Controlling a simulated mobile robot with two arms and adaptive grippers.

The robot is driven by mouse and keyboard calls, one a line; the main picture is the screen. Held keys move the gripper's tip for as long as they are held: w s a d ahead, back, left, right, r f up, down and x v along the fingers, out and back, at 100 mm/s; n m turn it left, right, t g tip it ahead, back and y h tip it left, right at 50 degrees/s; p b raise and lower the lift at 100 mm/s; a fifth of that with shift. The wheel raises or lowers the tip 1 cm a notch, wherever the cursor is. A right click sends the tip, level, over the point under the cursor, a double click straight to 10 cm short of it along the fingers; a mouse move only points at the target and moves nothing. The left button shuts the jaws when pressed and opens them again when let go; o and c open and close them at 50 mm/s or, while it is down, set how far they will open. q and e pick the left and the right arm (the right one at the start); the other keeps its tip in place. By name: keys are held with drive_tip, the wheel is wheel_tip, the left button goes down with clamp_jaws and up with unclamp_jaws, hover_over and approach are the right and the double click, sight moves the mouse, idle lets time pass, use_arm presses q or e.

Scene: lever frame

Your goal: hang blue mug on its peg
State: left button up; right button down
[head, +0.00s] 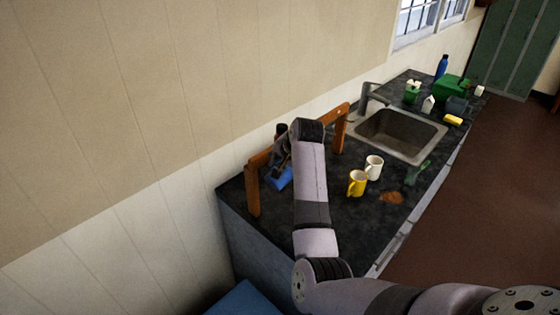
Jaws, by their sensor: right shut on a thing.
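A wooden lever frame (253,189) stands on the dark counter, with a post at each end and a bar across the top. The blue mug (279,178) is under the near part of the bar, partly hidden by my right arm and gripper. My right gripper (281,160) is at the frame, shut on the blue mug; its fingertips are mostly hidden. I cannot tell whether the mug touches a peg, and the pegs do not show clearly. My left gripper is not in view.
A yellow mug (357,183) and a white mug (374,167) stand right of my arm. A brown patch (391,197) and a green utensil (418,173) lie near the front edge. Beyond are a sink (398,136), blue bottle (441,67) and green container (453,86).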

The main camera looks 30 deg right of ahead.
drive_tip(key=shift+s+a+f, duration=0.15)
drive_tip(key=shift+a+f, duration=0.05)
drive_tip(key=shift+f, duration=0.45)
drive_tip(key=c, duration=1.6)
unclamp_jaws()
drive_tip(key=shift+d+r, duration=0.1)
drive_tip(key=shift+d, duration=0.05)
drive_tip(key=shift+c, duration=0.2)
drive_tip(key=shift+r, duration=0.15)
drive_tip(key=v, duration=1.1)
drive_tip(key=shift+r, duration=0.35)
